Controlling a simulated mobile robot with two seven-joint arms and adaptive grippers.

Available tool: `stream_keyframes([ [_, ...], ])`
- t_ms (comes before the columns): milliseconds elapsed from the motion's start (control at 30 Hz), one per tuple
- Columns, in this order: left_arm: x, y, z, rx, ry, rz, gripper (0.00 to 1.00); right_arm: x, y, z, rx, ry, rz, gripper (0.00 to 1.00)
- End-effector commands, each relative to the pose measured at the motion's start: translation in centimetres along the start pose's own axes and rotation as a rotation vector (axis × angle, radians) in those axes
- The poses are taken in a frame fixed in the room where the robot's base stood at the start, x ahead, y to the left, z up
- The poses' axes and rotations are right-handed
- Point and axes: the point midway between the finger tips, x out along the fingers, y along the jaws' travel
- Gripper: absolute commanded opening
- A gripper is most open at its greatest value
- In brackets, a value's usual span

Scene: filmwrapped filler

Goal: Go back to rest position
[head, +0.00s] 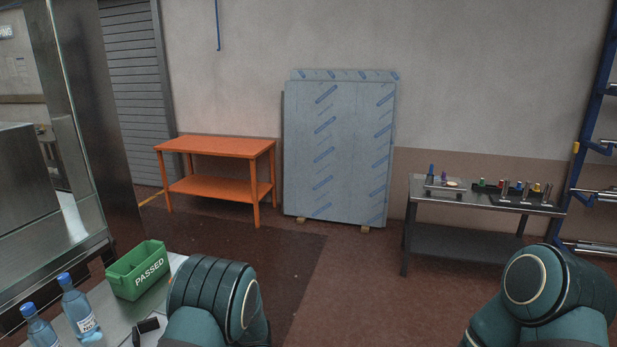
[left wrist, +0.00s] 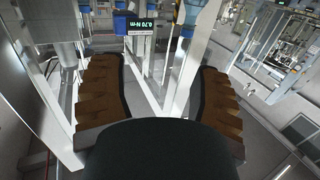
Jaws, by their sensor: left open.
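My left gripper (left wrist: 160,72) shows in the left wrist view. Its two brown ridged fingers stand wide apart with nothing between them. In the head view my left arm rises at the bottom, left of the middle, and my right arm shows at the bottom right. My right gripper is outside both views. A green box marked PASSED (head: 137,272) and two blue-capped bottles, one nearer the arm (head: 79,307) and one at the corner (head: 38,328), are on a light surface left of my left arm.
An orange table (head: 220,146) and film-covered panels (head: 338,150) stand by the back wall. A metal bench (head: 480,198) with small items stands right. Open floor lies between. The left wrist view shows a 0.70 N·m display (left wrist: 141,26) and pale metal frames beyond the fingers.

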Motion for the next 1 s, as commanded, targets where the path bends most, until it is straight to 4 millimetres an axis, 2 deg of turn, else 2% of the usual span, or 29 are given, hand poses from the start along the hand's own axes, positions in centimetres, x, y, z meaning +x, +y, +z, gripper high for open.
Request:
stream_keyframes([
  [100,1.4,1.2,3.3,0.043,-0.064,0.160,0.63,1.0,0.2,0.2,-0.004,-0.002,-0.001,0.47],
  [233,1.6,2.5,7.8,0.109,-0.183,0.376,0.63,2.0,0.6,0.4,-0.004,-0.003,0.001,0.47],
  [367,0.1,2.6,13.1,0.203,-0.357,0.611,0.63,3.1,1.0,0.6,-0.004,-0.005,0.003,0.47],
  [467,-2.2,1.6,17.1,0.288,-0.513,0.783,0.63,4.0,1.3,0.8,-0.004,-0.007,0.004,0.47],
  [567,-5.2,-0.6,20.6,0.386,-0.682,0.945,0.63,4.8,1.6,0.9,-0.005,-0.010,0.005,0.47],
  [700,-9.9,-5.7,24.2,0.545,-0.927,1.152,0.63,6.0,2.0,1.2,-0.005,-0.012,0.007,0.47],
  [833,-13.6,-11.3,25.8,0.703,-1.124,1.311,0.63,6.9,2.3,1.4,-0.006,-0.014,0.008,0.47],
  [900,-14.9,-14.1,26.1,0.779,-1.204,1.376,0.63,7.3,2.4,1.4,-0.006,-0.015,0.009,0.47],
  [1000,-16.2,-17.1,26.1,0.864,-1.280,1.442,0.63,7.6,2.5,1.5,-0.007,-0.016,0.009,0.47],
])
